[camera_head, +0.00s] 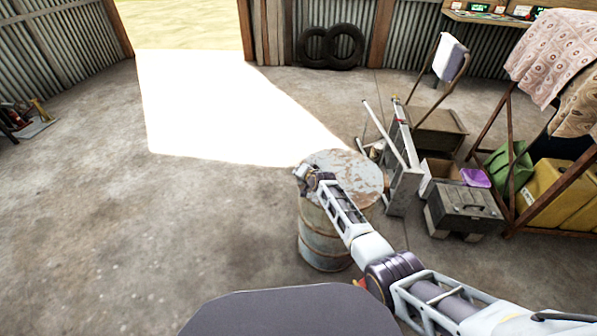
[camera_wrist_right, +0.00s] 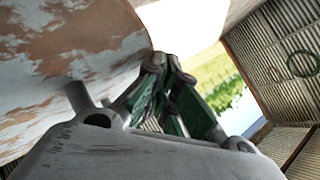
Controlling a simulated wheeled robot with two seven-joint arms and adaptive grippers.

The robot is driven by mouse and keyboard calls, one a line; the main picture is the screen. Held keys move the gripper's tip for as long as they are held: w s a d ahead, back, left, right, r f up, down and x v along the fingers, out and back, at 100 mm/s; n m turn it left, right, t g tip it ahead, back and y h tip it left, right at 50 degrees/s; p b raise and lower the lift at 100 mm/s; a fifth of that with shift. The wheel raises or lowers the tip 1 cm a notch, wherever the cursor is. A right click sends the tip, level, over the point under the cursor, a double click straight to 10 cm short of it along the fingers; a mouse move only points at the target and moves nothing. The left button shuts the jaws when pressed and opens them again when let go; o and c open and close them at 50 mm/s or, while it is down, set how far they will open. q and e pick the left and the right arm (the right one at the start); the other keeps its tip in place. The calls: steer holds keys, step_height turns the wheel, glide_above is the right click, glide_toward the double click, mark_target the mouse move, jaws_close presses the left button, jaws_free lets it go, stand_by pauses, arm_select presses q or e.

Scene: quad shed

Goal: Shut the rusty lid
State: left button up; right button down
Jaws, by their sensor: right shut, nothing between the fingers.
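The rusty lid (camera_head: 348,168) is a round disc with pale paint and brown rust patches, on top of a weathered metal drum (camera_head: 322,246). I cannot tell whether a gap remains between lid and rim, as my arm covers part of it. My right gripper (camera_head: 301,174) is at the lid's left edge, shut and empty. In the right wrist view the patchy lid (camera_wrist_right: 65,50) fills the upper left, and the green-sided fingers (camera_wrist_right: 165,75) are close beside its edge. I cannot tell whether they touch it. My left gripper is out of view.
A metal stand (camera_head: 403,165) is close to the drum's right, with a grey case (camera_head: 463,209) and a purple container (camera_head: 475,178) beyond. The concrete floor left of the drum is clear.

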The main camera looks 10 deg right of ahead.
steer(key=shift+s+r, duration=0.1)
steer(key=shift+s, duration=0.1)
stand_by(0.4)
steer(key=shift+v, duration=5.8)
steer(key=shift+d, duration=0.15)
